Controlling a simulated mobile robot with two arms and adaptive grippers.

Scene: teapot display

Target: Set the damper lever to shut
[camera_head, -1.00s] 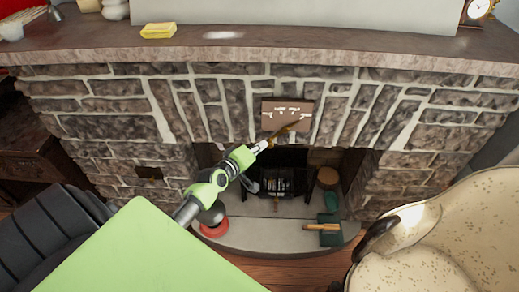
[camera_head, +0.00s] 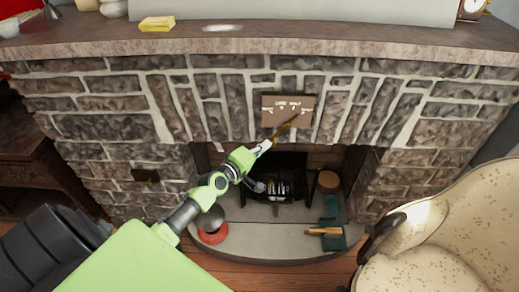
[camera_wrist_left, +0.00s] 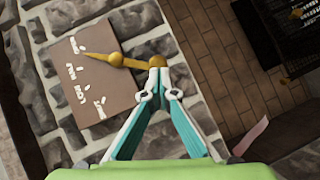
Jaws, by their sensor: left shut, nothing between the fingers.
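The damper lever (camera_head: 284,128) is a brass pointer on a brown label plate (camera_head: 272,104) above the fireplace opening. In the left wrist view the lever (camera_wrist_left: 135,62) lies across the plate (camera_wrist_left: 120,88), its thin tip near the labels at the plate's upper left and its rounded end at the fingertips. The labels are too small to read surely. My left gripper (camera_head: 266,145) is shut with nothing between its fingers. Its fingertips (camera_wrist_left: 156,84) are at the lever's rounded end and seem to touch it. My right gripper is not in view.
The stone mantel (camera_head: 330,47) runs above, with a yellow block (camera_head: 157,23) on it. A black grate (camera_head: 283,178) stands in the fireplace below. A patterned armchair (camera_head: 465,215) is at the right. The hearth (camera_head: 270,236) holds several small items.

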